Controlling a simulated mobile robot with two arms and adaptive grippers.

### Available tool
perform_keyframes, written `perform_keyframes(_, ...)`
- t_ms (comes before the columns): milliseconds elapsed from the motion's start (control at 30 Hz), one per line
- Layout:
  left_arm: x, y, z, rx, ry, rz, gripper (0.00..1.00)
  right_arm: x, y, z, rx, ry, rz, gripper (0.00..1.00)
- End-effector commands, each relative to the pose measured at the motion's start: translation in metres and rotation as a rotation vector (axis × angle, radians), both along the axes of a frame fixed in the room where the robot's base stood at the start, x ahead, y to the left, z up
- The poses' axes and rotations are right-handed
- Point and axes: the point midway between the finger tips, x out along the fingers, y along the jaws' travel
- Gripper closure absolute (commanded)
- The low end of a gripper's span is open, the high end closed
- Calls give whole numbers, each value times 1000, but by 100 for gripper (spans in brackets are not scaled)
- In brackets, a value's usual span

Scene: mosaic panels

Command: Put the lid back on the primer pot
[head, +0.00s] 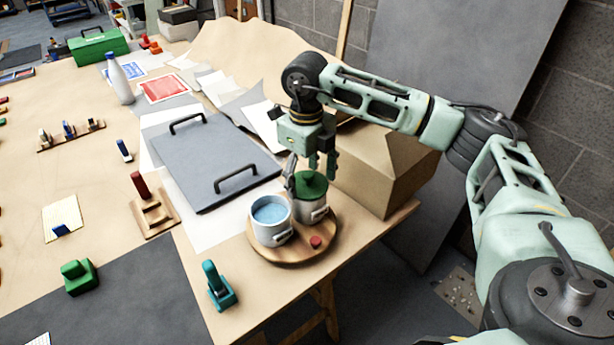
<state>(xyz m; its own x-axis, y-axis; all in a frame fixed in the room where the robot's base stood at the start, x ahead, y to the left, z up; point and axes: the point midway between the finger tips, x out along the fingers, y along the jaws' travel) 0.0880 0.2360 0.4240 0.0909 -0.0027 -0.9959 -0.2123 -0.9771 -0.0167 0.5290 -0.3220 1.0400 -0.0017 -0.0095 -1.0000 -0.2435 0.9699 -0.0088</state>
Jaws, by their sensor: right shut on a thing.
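My right gripper (309,166) points down over the round wooden board and is shut on the green lid (312,186). The lid is at the mouth of the rear grey pot (311,209); I cannot tell whether it rests fully on the rim. The fingers hide part of the lid's top. A second grey pot (271,233) stands beside it at front left, open, with blue contents showing. I cannot tell from labels which pot holds primer. My left gripper is not in view.
The wooden board (281,254) near the table corner also bears a small red piece (315,242). A cardboard box (385,177) stands close at right. A grey panel with two handles (212,160) lies at left. A teal tool (219,287) stands at the front edge.

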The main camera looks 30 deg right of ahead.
Motion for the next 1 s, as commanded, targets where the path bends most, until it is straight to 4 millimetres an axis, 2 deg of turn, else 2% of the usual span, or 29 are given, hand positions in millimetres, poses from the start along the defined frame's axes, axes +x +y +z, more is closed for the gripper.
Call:
perform_keyframes(200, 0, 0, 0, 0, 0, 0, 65, 0, 0, 0, 0, 0, 0, 48)
perform_keyframes(233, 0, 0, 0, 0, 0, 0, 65, 0, 0, 0, 0, 0, 0, 29)
perform_keyframes(467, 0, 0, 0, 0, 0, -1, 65, 0, 0, 0, 0, 0, 0, 8)
perform_keyframes(700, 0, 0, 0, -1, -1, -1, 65, 0, 0, 0, 0, 0, 0, 8)
perform_keyframes(833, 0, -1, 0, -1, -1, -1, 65, 0, 0, 0, 0, 0, 0, 0)
perform_keyframes(1000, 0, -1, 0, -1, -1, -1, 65, 0, 0, 0, 0, 0, 0, 0)
